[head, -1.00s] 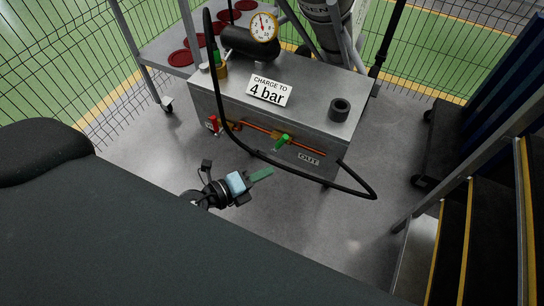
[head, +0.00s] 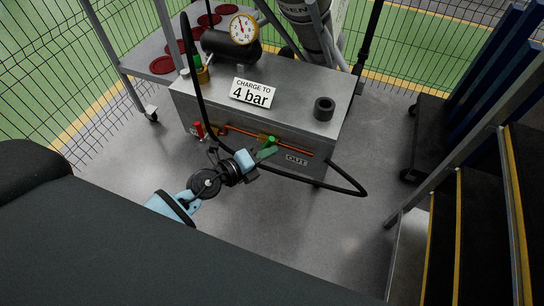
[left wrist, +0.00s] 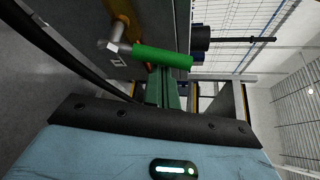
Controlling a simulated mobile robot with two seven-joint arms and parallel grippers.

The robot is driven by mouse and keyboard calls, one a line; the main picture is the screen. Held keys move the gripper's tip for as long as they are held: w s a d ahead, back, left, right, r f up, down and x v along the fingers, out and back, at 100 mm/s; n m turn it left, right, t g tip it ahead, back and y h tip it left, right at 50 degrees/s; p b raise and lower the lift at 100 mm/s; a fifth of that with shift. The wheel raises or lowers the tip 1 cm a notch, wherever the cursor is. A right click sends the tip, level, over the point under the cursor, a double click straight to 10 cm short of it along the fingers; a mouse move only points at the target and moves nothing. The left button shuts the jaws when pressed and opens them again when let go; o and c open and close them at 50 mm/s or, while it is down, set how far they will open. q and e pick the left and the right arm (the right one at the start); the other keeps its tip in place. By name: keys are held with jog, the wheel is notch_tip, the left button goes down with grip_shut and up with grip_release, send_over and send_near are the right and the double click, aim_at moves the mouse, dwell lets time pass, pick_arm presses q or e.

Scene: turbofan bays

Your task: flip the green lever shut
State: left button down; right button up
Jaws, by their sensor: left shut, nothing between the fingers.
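The green lever (head: 270,141) is on the orange pipe along the front of the grey metal box, left of the OUT label. In the left wrist view its green handle (left wrist: 162,57) lies roughly across the picture, on a metal stem at its left end. My left gripper (head: 269,151) has its green fingers shut and empty, right by the lever in the head view. In the left wrist view the shut fingers (left wrist: 163,88) reach up to the handle, which covers their tips. I cannot tell whether they touch. My right gripper is not in view.
A red lever (head: 198,130) is on the same box front, to the left. A black hose (head: 206,113) loops down past the front and out to the right. A pressure gauge (head: 243,29) and a "charge to 4 bar" sign (head: 253,93) are on top. Steps (head: 480,215) stand right.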

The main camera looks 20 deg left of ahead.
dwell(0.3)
pick_arm(q)
jog(key=n+b, duration=0.1)
jog(key=a+n+t+h+b, duration=0.1)
jog(key=b, duration=0.1)
jog(key=a+n+b, duration=0.1)
jog(key=b, duration=0.1)
jog(key=shift+r+n+t, duration=0.25)
jog(key=shift+n+t, duration=0.05)
jog(key=shift+a+r+b, duration=0.15)
jog(key=shift+b, duration=0.15)
jog(key=shift+r, duration=0.1)
